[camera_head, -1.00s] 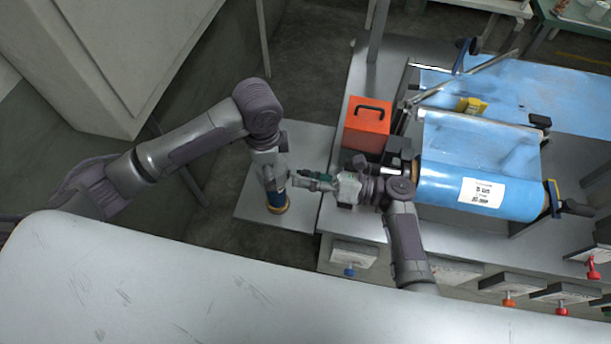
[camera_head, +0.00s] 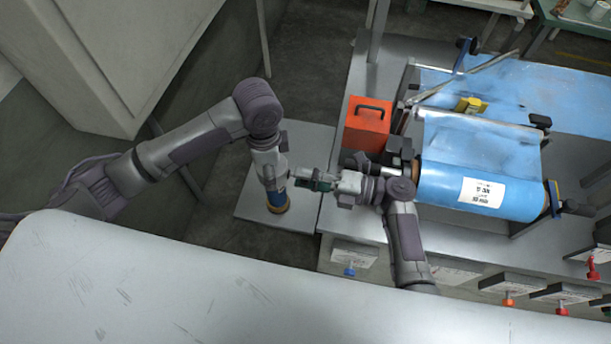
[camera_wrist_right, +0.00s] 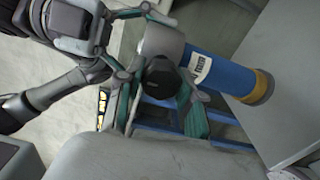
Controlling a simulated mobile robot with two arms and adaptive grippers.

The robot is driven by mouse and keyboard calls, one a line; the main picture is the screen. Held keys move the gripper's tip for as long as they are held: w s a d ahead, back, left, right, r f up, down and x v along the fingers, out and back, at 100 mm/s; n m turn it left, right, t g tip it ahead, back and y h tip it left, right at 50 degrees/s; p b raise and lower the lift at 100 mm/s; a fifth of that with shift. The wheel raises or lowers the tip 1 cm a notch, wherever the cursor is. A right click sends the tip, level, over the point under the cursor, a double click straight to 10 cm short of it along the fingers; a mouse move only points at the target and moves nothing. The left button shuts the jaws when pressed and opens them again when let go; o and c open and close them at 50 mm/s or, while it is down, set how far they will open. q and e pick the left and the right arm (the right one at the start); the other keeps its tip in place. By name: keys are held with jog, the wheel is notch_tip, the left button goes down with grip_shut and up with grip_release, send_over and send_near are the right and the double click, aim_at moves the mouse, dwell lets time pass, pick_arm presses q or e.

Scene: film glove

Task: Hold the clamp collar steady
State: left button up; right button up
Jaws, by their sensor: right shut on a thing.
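The clamp collar shows as a grey ring (camera_wrist_right: 160,38) with a black knob (camera_wrist_right: 161,78) at the upper end of a blue roll (camera_wrist_right: 216,70) in the right wrist view. In the head view my right gripper (camera_head: 302,182) reaches in from the right. It is shut on the clamp collar, its fingers around the knob. My left gripper (camera_head: 272,178) points down at the roll's upper end (camera_wrist_right: 135,45); its fingers lie either side of it, but I cannot tell whether they grip. In the head view the arms hide most of the collar.
An orange box (camera_head: 366,127) with a black handle stands on the grey bench (camera_head: 345,222). A large blue film roll (camera_head: 440,190) with a white label lies to the right. A low grey plate (camera_head: 250,205) is under the small roll. A pale surface (camera_head: 200,290) fills the foreground.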

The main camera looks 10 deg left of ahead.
pick_arm(q)
jog(key=shift+w+a, duration=0.1)
jog(key=shift+a, duration=0.15)
pick_arm(e)
jog(key=shift+d+f+m, duration=0.25)
jog(key=shift+m, duration=0.15)
jog(key=o, duration=0.9)
jog(key=shift+c, duration=0.2)
pick_arm(q)
jog(key=shift+d, duration=0.1)
pick_arm(e)
jog(key=shift+o, duration=1.6)
jog(key=shift+r, duration=0.15)
pick_arm(q)
jog(key=shift+d, duration=0.1)
pick_arm(e)
jog(key=d, duration=1.2)
